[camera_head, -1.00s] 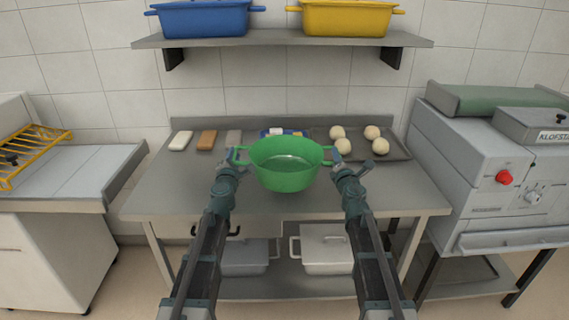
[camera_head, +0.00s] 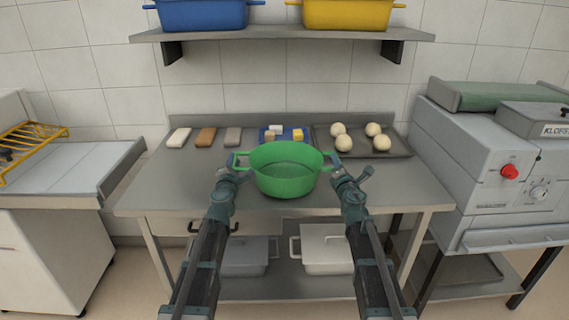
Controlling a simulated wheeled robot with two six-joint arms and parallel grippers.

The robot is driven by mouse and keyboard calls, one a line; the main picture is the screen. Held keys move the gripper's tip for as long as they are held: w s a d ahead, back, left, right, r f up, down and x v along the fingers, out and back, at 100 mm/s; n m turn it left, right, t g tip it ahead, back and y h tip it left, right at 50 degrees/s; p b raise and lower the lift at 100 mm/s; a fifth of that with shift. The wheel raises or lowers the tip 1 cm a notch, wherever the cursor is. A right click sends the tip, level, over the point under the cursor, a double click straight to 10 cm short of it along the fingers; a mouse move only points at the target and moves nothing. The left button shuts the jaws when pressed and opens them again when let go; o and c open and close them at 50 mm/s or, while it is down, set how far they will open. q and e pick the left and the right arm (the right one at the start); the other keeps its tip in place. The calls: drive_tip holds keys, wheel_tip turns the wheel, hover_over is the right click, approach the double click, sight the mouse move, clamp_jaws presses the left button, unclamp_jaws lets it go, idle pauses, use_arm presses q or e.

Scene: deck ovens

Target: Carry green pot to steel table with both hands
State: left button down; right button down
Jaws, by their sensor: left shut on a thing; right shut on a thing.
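The green pot (camera_head: 286,178) is upright and looks empty, in the middle of the head view in front of the steel table (camera_head: 170,200). My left gripper (camera_head: 233,164) is shut on the pot's left handle. My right gripper (camera_head: 338,165) is shut on its right handle. The pot overlaps the table's top in the picture. I cannot tell whether its base touches the top or hangs above it.
On the table's back are several bars (camera_head: 206,137), a blue tray (camera_head: 282,130) with small blocks, and a dark tray (camera_head: 400,148) with dough balls. A shelf (camera_head: 280,34) holds a blue pot (camera_head: 204,14) and a yellow pot (camera_head: 346,14). A machine (camera_head: 482,170) stands right.

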use_arm(q)
drive_tip(key=c, duration=1)
unclamp_jaws()
drive_tip(key=shift+d, duration=0.3)
use_arm(e)
drive_tip(key=c, duration=1)
unclamp_jaws()
drive_tip(key=shift+a, duration=0.3)
use_arm(q)
drive_tip(key=shift+o, duration=1)
drive_tip(key=shift+a, duration=0.1)
use_arm(e)
drive_tip(key=shift+o, duration=1.4)
use_arm(q)
drive_tip(key=shift+o, duration=0.4)
drive_tip(key=shift+a, duration=0.1)
use_arm(e)
drive_tip(key=shift+o, duration=0.4)
drive_tip(key=shift+d, duration=0.15)
use_arm(q)
drive_tip(key=s, duration=1.2)
drive_tip(key=shift+d, duration=0.2)
use_arm(e)
drive_tip(key=shift+d, duration=0.1)
drive_tip(key=s, duration=1.2)
drive_tip(key=shift+d, duration=0.3)
use_arm(q)
drive_tip(key=shift+s+f, duration=0.1)
use_arm(e)
drive_tip(key=shift+s, duration=0.1)
